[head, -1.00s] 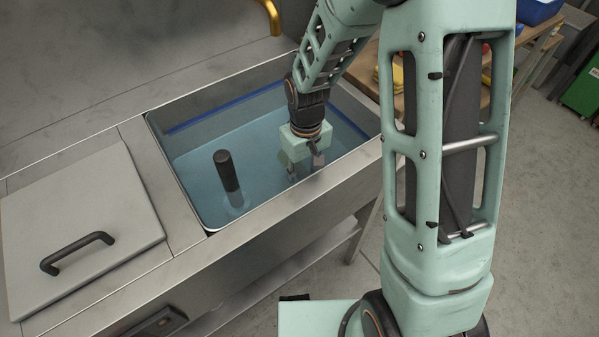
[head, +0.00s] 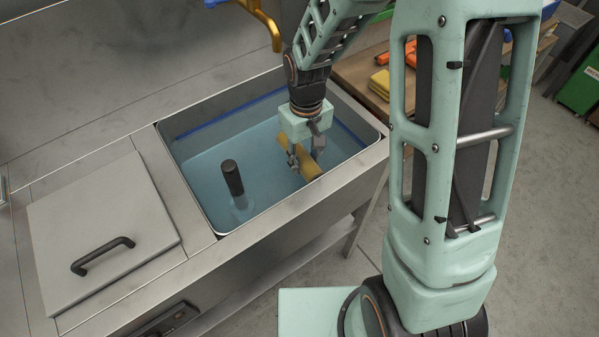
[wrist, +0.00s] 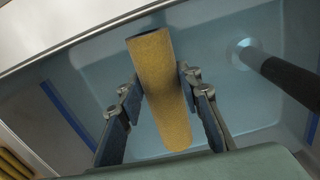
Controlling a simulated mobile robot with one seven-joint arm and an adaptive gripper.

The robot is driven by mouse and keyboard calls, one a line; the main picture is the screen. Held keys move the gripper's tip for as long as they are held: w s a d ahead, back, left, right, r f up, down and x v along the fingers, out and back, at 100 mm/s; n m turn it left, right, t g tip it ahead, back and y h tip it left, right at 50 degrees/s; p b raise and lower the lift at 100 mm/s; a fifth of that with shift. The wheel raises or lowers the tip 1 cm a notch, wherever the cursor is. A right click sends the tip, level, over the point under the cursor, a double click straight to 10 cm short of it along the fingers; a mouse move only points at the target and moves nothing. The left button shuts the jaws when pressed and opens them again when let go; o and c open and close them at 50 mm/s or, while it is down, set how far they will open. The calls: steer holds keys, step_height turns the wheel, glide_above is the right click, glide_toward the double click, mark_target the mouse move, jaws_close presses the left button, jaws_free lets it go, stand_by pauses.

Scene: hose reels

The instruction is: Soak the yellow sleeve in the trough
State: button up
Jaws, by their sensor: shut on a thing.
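The yellow sleeve (head: 312,169) is a cylinder held across my gripper (head: 304,161) inside the trough (head: 205,226), toward its right end. In the wrist view the sleeve (wrist: 163,90) lies between both fingers of my gripper (wrist: 160,88), which is shut on its sides. Its far end shows a dark opening. The trough is a steel basin with bluish water and a blue line along its inner wall. The sleeve shows clear yellow and looks to be at or above the water; I cannot tell whether its underside touches it.
A black upright pipe (head: 232,178) stands in the trough left of the sleeve. A grey lid with a black handle (head: 102,256) lies left of the trough. A brass tap (head: 265,22) is behind. A wooden table at right holds yellow pieces (head: 380,83) and orange items.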

mark_target(305, 158)
steer(key=shift+r+p, duration=3.55)
steer(key=shift+r, duration=1.55)
